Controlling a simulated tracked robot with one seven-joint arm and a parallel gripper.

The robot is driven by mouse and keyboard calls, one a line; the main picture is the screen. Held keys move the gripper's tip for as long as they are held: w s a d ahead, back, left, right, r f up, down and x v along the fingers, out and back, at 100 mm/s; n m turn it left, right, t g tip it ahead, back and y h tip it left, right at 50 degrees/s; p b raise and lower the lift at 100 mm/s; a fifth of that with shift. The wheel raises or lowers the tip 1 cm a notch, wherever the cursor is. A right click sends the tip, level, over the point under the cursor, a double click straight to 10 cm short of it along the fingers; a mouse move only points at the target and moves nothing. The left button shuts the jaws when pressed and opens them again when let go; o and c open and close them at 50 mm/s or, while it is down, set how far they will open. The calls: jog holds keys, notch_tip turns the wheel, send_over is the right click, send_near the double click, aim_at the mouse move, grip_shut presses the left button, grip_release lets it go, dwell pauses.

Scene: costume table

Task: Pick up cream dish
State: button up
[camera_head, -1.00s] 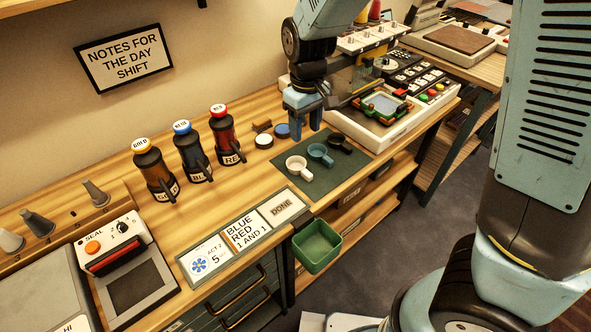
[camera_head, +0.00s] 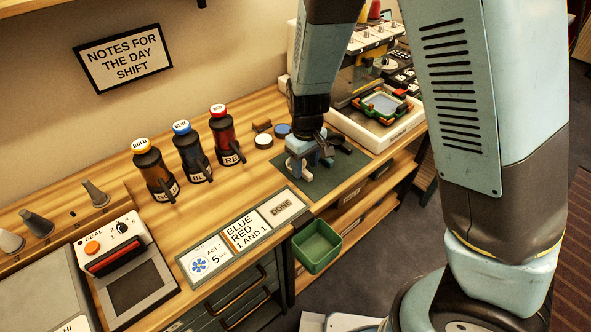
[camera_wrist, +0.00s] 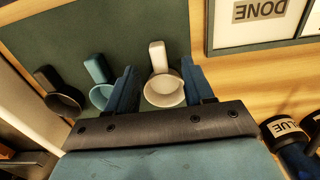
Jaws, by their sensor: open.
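The cream dish (camera_wrist: 164,91) is a small round cup with a flat handle. It lies on the dark green mat (camera_wrist: 124,22) in the wrist view, its handle pointing away from my gripper. My gripper (camera_wrist: 158,78) is open, with one blue finger on each side of the cream dish. I cannot tell whether the fingers touch it. In the head view my gripper (camera_head: 308,160) is low over the mat and hides most of the cream dish. A teal dish (camera_wrist: 101,94) lies just outside the left finger, and a black dish (camera_wrist: 62,101) lies farther left.
A framed card strip (camera_head: 242,234) lies along the table's front. A green bin (camera_head: 317,247) hangs at the front edge. Bottles with gold, blue and red caps (camera_head: 221,134) stand to the left. A white-edged machine tray (camera_head: 382,112) is to the right.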

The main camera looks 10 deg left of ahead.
jog(key=shift+f, duration=1)
jog(key=shift+c, duration=0.3)
grip_shut()
